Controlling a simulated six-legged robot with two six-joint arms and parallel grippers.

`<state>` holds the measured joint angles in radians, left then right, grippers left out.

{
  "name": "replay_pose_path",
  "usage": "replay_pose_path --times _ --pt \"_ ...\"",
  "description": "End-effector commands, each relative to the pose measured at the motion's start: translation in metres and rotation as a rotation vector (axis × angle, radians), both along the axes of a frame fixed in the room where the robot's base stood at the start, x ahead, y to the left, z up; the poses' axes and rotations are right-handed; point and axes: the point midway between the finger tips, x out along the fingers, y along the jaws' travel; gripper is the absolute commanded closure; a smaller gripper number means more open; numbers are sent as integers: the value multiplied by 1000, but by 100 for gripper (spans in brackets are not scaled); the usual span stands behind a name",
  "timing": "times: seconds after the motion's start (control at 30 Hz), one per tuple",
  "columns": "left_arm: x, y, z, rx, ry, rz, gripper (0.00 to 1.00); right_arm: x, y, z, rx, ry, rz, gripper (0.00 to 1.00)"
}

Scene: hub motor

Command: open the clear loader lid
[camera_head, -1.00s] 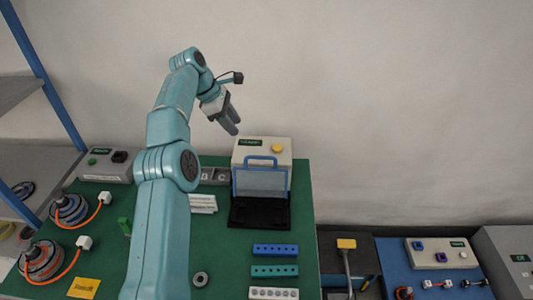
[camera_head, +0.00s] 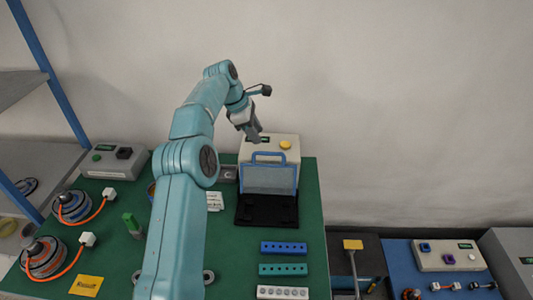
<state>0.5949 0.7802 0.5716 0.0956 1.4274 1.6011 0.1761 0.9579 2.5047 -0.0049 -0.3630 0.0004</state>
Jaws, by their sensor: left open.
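The clear loader lid (camera_head: 269,179) has a blue frame with a blue handle (camera_head: 269,156) on its top edge. It stands raised, roughly upright, at the back of the black loader base (camera_head: 267,210), in front of a light box with a yellow button (camera_head: 285,144). My left gripper (camera_head: 255,136) is open and empty, pointing down beside the upper left of that box, above and left of the handle. It looks apart from the lid, though its depth is hard to judge. My right gripper is not in view.
Blue, teal and white strips with holes (camera_head: 283,248) lie in front of the loader on the green table (camera_head: 225,240). Hub motors with orange cables (camera_head: 75,206) sit at the left. A grey control box (camera_head: 115,162) stands at the back left. My left arm covers the table's middle.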

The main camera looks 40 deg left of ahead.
Motion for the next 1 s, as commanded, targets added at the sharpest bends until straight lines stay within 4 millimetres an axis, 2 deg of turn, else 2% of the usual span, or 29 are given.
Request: replay_pose_path --times 0.03,0.2,0.4,0.77,0.8,0.87,0.9,0.93,1.0 --pt "4 -4 -13 -2 3 -2 60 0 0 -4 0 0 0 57" --pt "17 -11 -45 -1 2 -3 60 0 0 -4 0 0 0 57" --pt "27 -17 -70 -1 1 -5 60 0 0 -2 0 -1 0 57" --pt "30 -18 -77 1 -1 -4 60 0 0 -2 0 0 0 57" --pt "30 -18 -77 1 -1 -4 63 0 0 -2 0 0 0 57" --pt "30 -18 -77 1 -1 -4 83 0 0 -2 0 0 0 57" --pt "30 -18 -77 1 -1 -4 96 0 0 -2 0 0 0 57" --pt "30 -18 -77 1 -1 -4 100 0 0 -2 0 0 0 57" --pt "30 -18 -77 1 -1 -4 100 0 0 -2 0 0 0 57"
